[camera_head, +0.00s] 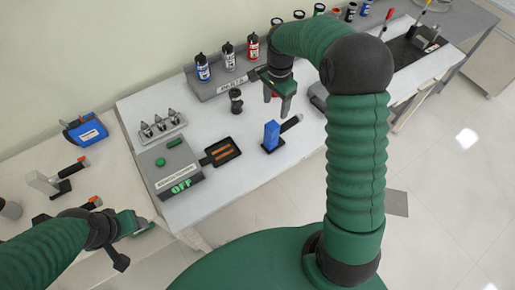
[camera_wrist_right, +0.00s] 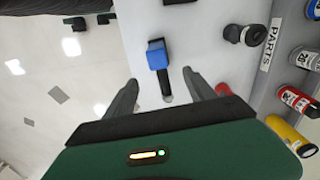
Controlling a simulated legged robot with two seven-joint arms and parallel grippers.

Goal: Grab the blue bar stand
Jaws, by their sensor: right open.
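The blue bar stand (camera_head: 271,134) stands on the white table, a blue block on a dark base with a dark handle pointing up and right. In the right wrist view the blue bar stand (camera_wrist_right: 157,56) lies ahead of the fingers, its handle reaching back between them. My right gripper (camera_head: 279,98) is open and empty, above the table and a little beyond the stand in the head view; its fingers also show in the right wrist view (camera_wrist_right: 166,90). My left gripper (camera_head: 142,224) is at the lower left, away from the stand; its finger gap is not clear.
A control box reading OFF (camera_head: 174,175) and a dark tray with orange bars (camera_head: 221,152) stand left of the stand. A black cylinder (camera_head: 236,101) is behind. A parts rack (camera_head: 226,81) holds several bottles. A blue toolbox (camera_head: 85,132) is at far left.

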